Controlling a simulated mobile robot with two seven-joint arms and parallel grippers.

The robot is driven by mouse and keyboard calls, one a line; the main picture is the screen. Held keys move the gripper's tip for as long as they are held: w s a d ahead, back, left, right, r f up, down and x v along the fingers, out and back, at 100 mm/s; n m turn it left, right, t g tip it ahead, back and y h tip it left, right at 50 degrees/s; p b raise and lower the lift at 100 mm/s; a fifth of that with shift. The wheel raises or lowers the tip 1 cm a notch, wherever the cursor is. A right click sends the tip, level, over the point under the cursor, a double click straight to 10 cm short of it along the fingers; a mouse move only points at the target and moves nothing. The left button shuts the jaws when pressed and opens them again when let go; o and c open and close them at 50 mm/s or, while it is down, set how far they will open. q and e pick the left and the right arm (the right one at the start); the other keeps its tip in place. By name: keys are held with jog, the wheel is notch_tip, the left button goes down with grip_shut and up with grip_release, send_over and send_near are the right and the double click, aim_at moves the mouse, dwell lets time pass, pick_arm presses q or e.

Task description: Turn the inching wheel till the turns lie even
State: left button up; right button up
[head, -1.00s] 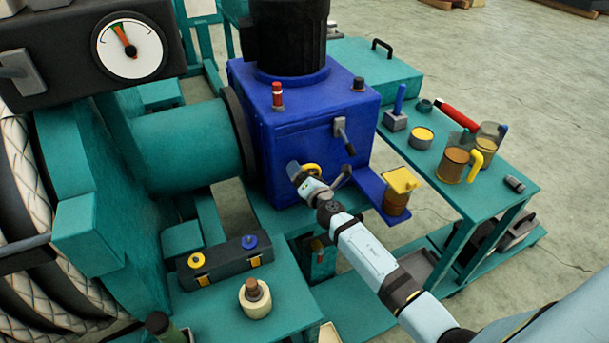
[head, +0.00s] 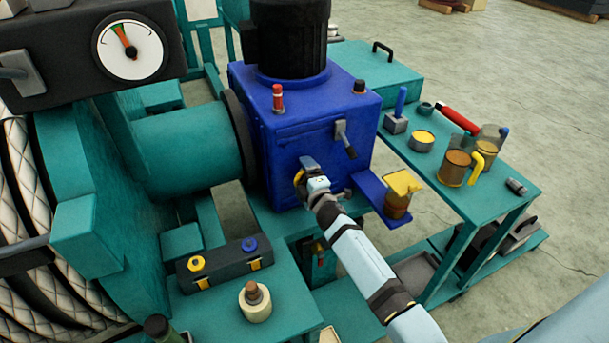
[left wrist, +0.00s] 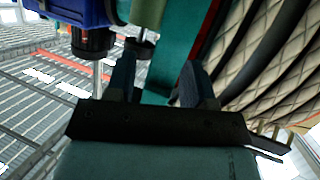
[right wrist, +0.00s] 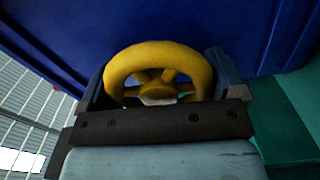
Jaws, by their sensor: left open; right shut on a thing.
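The yellow inching wheel (head: 298,179) sits low on the front face of the blue gearbox (head: 300,135). My right gripper (head: 305,171) is at the wheel and mostly covers it. In the right wrist view the wheel (right wrist: 157,52) lies between the two fingers, and the gripper is shut on its rim. Cream braided rope turns (head: 22,215) lie on the drum at the left, with dark bands between them. They also show in the left wrist view (left wrist: 262,62). My left gripper (left wrist: 160,82) is open and empty, near the rope.
A dial gauge (head: 131,48) stands at top left, its needle left of upright. A grey lever (head: 345,138) is above the wheel. A yellow-topped can (head: 403,184) sits on a blue bracket at the right. The teal side table (head: 475,200) holds cups and tools.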

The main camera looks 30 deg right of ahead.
jog(key=shift+m+p, duration=0.3)
jog(key=shift+m, duration=1.3)
pick_arm(q)
jog(key=f, duration=0.1)
jog(key=s+f, duration=0.1)
jog(key=a+g, duration=0.1)
jog(key=shift+s+a+f+y, duration=0.1)
jog(key=shift+s+f+y, duration=0.15)
jog(key=shift+f+y, duration=0.15)
jog(key=shift+r, duration=0.1)
pick_arm(e)
jog(key=o, duration=0.6)
jog(key=shift+o, duration=0.2)
